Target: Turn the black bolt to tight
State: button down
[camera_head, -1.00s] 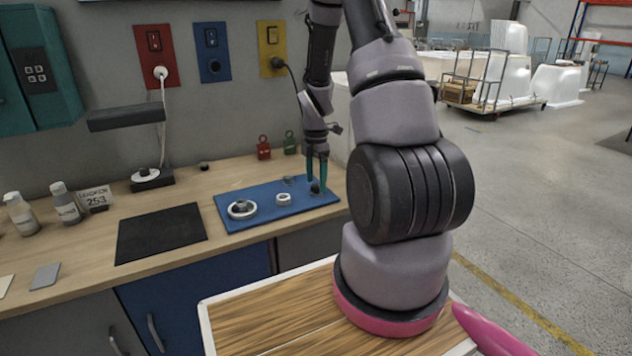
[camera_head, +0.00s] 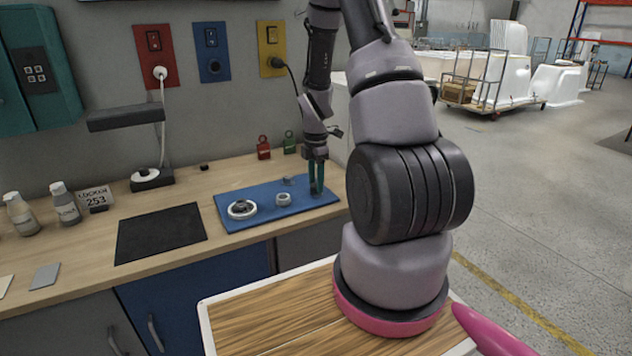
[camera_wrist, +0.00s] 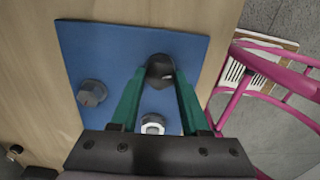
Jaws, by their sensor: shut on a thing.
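The black bolt (camera_wrist: 160,73) stands at the upper edge of the blue board (camera_wrist: 100,42) in the wrist view. My gripper (camera_wrist: 161,69) is shut on it, with one green finger on each side of its head. In the head view my gripper (camera_head: 316,190) points straight down at the right end of the blue board (camera_head: 238,194), and its fingers largely hide the bolt. The bolt's shaft and thread are hidden, so how tight it sits cannot be seen.
A grey bolt (camera_wrist: 91,93) and a silver nut-like part (camera_wrist: 152,124) are close by on the board. A ring-shaped part (camera_head: 242,209) lies at its left. A black mat (camera_head: 160,232) is farther left. Red (camera_head: 264,147) and green (camera_head: 289,142) padlock-like items stand behind.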

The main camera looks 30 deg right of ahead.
jog(key=m, duration=0.4)
jog(key=shift+m, duration=0.3)
jog(key=m, duration=0.5)
jog(key=shift+w, duration=0.1)
jog(key=m, duration=1.5)
jog(key=shift+d+m, duration=0.1)
jog(key=shift+m, duration=0.3)
jog(key=m, duration=0.4)
jog(key=shift+m, duration=0.3)
jog(key=m, duration=0.4)
jog(key=shift+m, duration=2.5)
